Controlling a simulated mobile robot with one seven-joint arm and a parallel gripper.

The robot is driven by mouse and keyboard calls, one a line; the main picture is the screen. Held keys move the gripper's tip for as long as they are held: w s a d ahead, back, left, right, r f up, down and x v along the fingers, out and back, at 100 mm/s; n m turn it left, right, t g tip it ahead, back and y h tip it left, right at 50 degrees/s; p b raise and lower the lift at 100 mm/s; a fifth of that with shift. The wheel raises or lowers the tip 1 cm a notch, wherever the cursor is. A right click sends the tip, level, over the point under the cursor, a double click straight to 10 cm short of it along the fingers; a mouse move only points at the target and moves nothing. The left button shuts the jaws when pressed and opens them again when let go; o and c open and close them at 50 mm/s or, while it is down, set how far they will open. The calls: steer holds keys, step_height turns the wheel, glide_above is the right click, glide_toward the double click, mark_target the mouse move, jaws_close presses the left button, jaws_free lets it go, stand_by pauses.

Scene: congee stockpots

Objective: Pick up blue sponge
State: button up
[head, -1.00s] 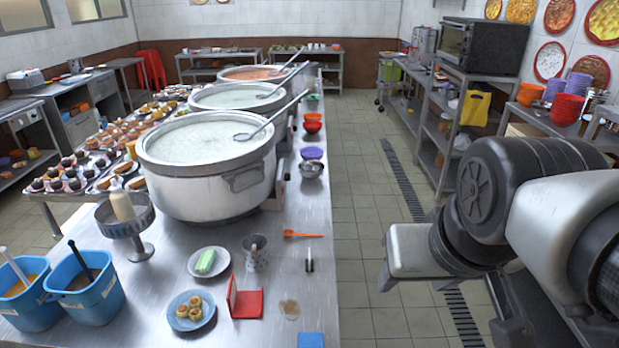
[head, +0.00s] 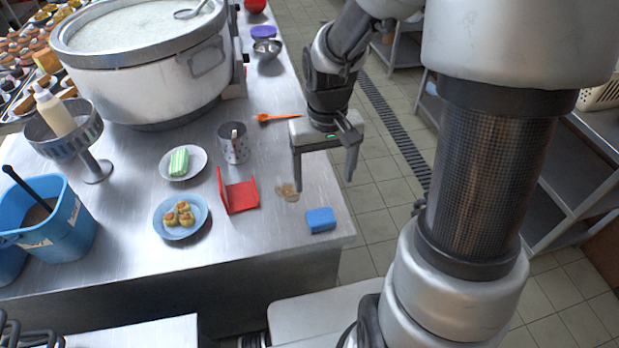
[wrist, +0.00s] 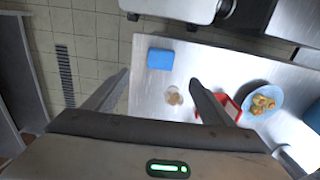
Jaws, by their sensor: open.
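The blue sponge (head: 321,219) lies flat near the front right corner of the steel counter in the head view. It also shows in the wrist view (wrist: 160,59), ahead of the fingers and between their lines. My gripper (head: 324,183) is open and empty, with its fingers pointing down. It is above the counter's right edge, apart from the sponge and behind it in the head view. In the wrist view the two fingertips (wrist: 160,80) are spread wide with nothing between them.
A red holder (head: 238,192), a brown stain (head: 288,192) and a blue plate of pastries (head: 180,232) are left of the sponge. A large stockpot (head: 150,75) stands at the back left. Counter around the sponge is clear.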

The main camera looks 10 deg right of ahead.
mark_target(321, 216)
step_height(321, 216, down, 14)
steer(key=shift+a+r+b, duration=0.1)
steer(key=shift+b, duration=0.95)
steer(key=c, duration=1.2)
steer(key=shift+o, duration=0.2)
step_height(321, 216, up, 10)
steer(key=p, duration=0.1)
steer(key=shift+p, duration=0.4)
